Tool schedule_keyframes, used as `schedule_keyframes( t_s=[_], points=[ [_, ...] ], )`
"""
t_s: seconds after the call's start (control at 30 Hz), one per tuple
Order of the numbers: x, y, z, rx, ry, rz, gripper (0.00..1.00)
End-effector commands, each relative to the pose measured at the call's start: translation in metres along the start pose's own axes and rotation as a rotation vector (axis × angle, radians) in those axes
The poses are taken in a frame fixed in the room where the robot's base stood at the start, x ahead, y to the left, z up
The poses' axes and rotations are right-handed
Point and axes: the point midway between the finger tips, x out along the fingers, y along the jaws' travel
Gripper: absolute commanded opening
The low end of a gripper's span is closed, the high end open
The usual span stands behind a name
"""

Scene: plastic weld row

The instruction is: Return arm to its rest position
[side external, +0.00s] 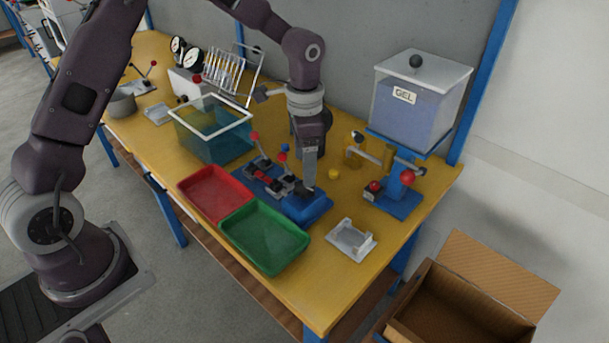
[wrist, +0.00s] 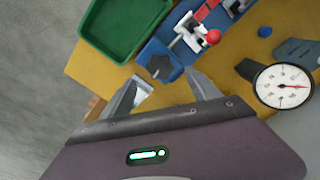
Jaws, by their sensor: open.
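My gripper (side external: 309,184) hangs pointing down over the right end of the blue clamp fixture (side external: 306,207) in the side view. In the wrist view my gripper (wrist: 163,84) has its two fingers apart with nothing between them. The blue fixture's end block, with a dark star-shaped knob (wrist: 159,66), lies beyond the fingertips. Whether the fingertips touch the fixture cannot be told from the side view.
A red tray (side external: 212,190) and a green tray (side external: 262,238) lie left of the fixture. A clear tank (side external: 205,150) stands behind them. A gel container (side external: 415,110) and red-knobbed blue stand (side external: 398,200) are at right. A pale holder (side external: 350,243) sits near the front edge.

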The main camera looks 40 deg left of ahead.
Motion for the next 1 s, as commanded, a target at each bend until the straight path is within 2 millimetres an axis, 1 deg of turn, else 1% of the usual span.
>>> schedule_keyframes(
  t_s=[0.03,0.1,0.4,0.47,0.53,0.57,0.6,0.63,0.67,0.7,0.77,0.8,0.9,1.0],
  points=[
    [-0.006,0.0,0.0,-0.001,0.001,0.0,0.7],
    [-0.012,0.0,0.0,-0.001,0.001,0.0,0.7],
    [-0.015,0.001,0.001,-0.002,0.0,-0.001,0.7],
    [-0.027,0.002,0.005,-0.013,0.007,-0.016,0.7],
    [-0.055,0.008,0.017,-0.043,0.026,-0.053,0.7],
    [-0.071,0.012,0.026,-0.065,0.039,-0.073,0.7],
    [-0.094,0.02,0.04,-0.099,0.059,-0.103,0.7],
    [-0.111,0.026,0.052,-0.129,0.077,-0.123,0.7],
    [-0.126,0.034,0.066,-0.162,0.096,-0.142,0.7],
    [-0.145,0.044,0.084,-0.209,0.126,-0.163,0.7],
    [-0.168,0.062,0.114,-0.281,0.178,-0.188,0.7],
    [-0.179,0.075,0.134,-0.331,0.218,-0.199,0.7],
    [-0.193,0.107,0.18,-0.447,0.319,-0.2,0.7],
    [-0.192,0.13,0.212,-0.534,0.404,-0.179,0.7]
  ],
)
